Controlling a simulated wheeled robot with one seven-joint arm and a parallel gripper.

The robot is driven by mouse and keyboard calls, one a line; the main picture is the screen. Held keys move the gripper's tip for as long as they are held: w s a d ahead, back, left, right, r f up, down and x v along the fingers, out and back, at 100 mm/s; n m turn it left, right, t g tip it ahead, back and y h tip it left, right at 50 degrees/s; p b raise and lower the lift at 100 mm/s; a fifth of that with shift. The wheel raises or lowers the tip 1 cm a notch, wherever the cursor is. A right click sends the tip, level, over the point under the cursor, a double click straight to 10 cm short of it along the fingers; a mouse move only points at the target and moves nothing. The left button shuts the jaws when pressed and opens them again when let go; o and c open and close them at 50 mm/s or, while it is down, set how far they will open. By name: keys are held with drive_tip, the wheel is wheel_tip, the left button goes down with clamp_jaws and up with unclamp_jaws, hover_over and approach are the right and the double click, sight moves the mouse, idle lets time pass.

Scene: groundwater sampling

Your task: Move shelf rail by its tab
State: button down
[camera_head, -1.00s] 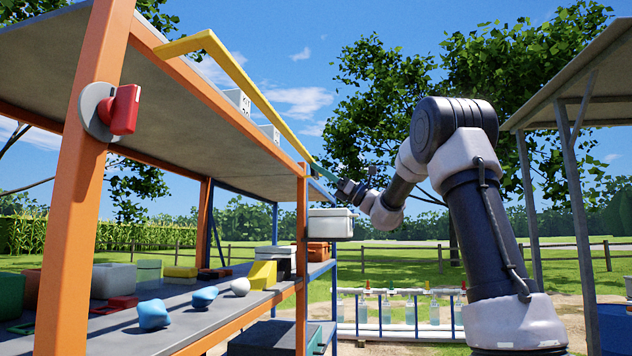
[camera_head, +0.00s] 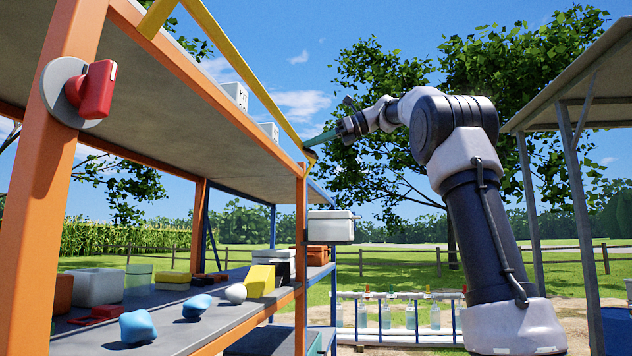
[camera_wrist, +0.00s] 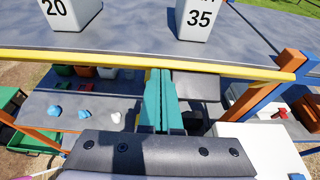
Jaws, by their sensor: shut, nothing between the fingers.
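The shelf rail (camera_head: 247,75) is a yellow bar along the front edge of the upper shelf, with an arm at its near end that leaves the top of the head view. It crosses the wrist view (camera_wrist: 80,57) from side to side. My gripper (camera_head: 311,143) is at the rail's far end by the orange post. In the wrist view its teal fingers (camera_wrist: 159,76) are together and empty, with tips at the rail's near edge; I cannot tell whether they touch it. I cannot make out a tab clearly.
White numbered boxes (camera_wrist: 198,18) stand on the upper shelf behind the rail. An orange post (camera_head: 301,260) and a red knob (camera_head: 97,88) flank the rack. The lower shelf (camera_head: 235,318) holds blue lumps and boxes.

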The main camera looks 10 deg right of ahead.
drive_tip(key=shift+g+h, duration=0.3)
drive_tip(key=shift+h, duration=0.1)
drive_tip(key=shift+w+a+r, duration=0.4)
drive_tip(key=shift+a+r, duration=0.25)
drive_tip(key=shift+a, duration=0.25)
drive_tip(key=shift+w+a+r, duration=0.35)
drive_tip(key=shift+a+r, duration=0.3)
drive_tip(key=shift+a, duration=0.2)
